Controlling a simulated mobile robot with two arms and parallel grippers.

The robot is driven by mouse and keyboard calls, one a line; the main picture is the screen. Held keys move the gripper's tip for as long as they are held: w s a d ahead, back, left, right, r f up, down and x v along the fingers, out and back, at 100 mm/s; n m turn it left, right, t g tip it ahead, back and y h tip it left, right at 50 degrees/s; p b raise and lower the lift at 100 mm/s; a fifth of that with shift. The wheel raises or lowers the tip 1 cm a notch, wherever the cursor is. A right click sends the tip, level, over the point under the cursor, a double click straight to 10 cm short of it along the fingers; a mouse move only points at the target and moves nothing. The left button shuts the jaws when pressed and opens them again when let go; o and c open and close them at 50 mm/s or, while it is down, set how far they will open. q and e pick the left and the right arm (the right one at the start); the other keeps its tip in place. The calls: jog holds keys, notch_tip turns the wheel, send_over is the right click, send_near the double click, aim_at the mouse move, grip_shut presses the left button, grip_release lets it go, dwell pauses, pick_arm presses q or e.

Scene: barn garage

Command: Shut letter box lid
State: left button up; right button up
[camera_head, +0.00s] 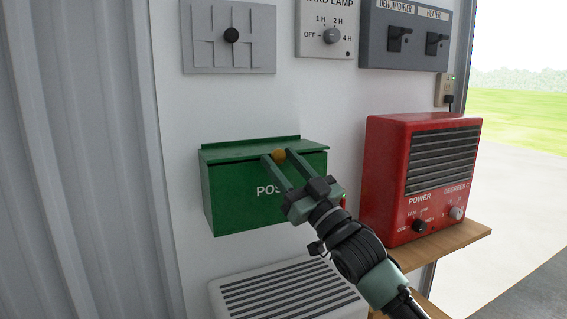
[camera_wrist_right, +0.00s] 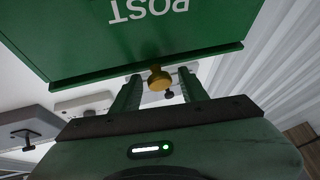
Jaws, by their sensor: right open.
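The green letter box (camera_head: 232,200), marked POST, is fixed to the white wall. Its lid (camera_head: 235,152) lies low across the top; I cannot tell whether a small gap is left under it. A round brass knob (camera_head: 279,155) sits at the lid's front edge. My right gripper (camera_head: 275,157) is open, its two fingers on either side of the knob and hiding part of the lettering. The right wrist view shows the knob (camera_wrist_right: 158,78) between the fingers, apart from both, beside the green front (camera_wrist_right: 150,45). My left gripper is not in view.
A red heater-like box (camera_head: 385,190) stands on a wooden shelf (camera_head: 455,240) to the right. A white slatted unit (camera_head: 290,292) is below the letter box. Switch panels (camera_head: 405,58) are above. Corrugated metal wall (camera_head: 90,170) is at the left.

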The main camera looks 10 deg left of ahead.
jog(key=shift+w+d+f, duration=0.1)
jog(key=shift+w+f, duration=0.05)
jog(key=shift+f, duration=0.05)
jog(key=s+d+f+p, duration=0.2)
jog(key=s+d, duration=0.9)
jog(key=d, duration=0.1)
jog(key=shift+d+f, duration=0.1)
jog(key=shift+f, duration=0.1)
